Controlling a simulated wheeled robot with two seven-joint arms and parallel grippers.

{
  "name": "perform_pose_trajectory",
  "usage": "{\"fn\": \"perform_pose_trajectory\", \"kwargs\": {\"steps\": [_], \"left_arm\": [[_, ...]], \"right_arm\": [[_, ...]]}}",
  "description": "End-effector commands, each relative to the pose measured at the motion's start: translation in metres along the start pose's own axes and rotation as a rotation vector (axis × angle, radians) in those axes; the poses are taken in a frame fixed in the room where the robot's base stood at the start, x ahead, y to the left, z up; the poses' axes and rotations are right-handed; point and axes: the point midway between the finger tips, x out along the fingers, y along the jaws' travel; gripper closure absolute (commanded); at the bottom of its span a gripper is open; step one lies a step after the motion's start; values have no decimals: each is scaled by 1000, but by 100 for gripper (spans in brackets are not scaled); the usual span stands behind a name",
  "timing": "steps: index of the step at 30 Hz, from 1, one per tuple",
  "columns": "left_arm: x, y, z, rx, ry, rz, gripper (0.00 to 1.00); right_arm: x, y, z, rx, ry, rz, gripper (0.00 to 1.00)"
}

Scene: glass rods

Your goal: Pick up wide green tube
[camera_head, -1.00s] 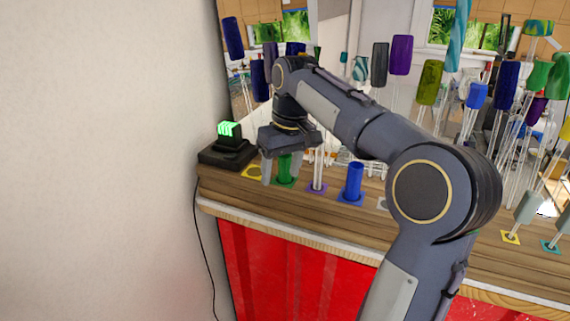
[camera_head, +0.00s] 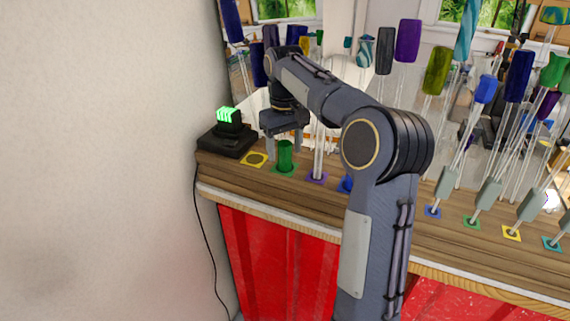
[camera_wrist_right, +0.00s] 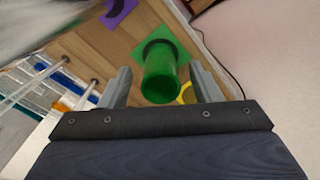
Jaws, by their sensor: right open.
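The wide green tube (camera_head: 285,156) stands upright on a green square base on the wooden bench, near its left end. It also shows in the right wrist view (camera_wrist_right: 160,76), between and a little beyond my gripper's fingers. My right gripper (camera_head: 287,147) is open and empty, its fingers pointing down behind and around the tube's upper part in the head view. In the right wrist view the two fingers (camera_wrist_right: 162,88) are spread on either side of the tube, with gaps. My left gripper is not in view.
A black device with a lit green display (camera_head: 227,132) stands left of the tube. A yellow square (camera_head: 254,160) lies between them. A purple-based clear rod (camera_head: 318,160) stands close on the right. Several tall coloured rods fill the right side.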

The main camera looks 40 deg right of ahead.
Motion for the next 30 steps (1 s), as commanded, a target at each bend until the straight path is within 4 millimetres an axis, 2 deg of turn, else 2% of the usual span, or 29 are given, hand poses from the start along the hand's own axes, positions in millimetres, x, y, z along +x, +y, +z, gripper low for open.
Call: {"fn": "perform_pose_trajectory", "kwargs": {"steps": [5, 13, 24, 30], "left_arm": [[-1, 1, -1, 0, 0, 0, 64], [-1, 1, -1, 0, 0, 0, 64], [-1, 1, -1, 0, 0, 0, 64], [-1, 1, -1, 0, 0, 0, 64]], "right_arm": [[19, 0, 1, 0, -1, -1, 43], [22, 0, 0, 0, 1, -1, 44], [21, 0, 0, 0, 1, -1, 92], [21, 0, 0, 0, 2, -1, 92]]}}
